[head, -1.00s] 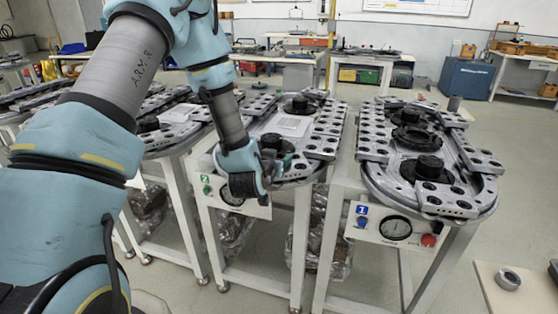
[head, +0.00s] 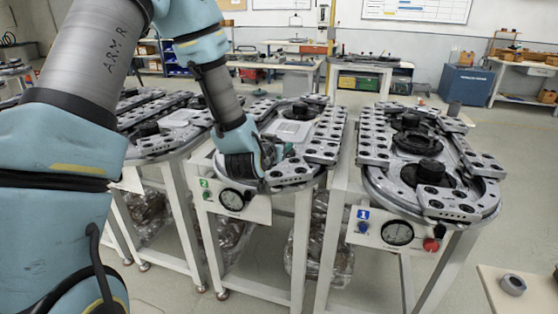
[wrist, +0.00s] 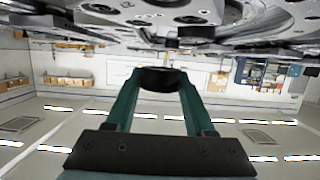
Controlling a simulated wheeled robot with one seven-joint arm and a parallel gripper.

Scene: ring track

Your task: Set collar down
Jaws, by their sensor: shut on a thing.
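My gripper (head: 270,156) is at the near end of the middle ring track (head: 292,178), the one with the number 2 panel. In the wrist view its two green fingers (wrist: 160,88) are closed on a dark round collar (wrist: 162,76). The track's grey blocks (wrist: 150,12) fill the top of that view, close to the collar. I cannot tell whether the collar touches the track. In the head view the held collar is mostly hidden by my wrist and fingers.
Ring track 1 (head: 377,206) stands to the right, with black round hubs (head: 431,171) on it. Another track (head: 152,147) stands to the left. A loose grey ring (head: 513,284) lies on a bench at the lower right.

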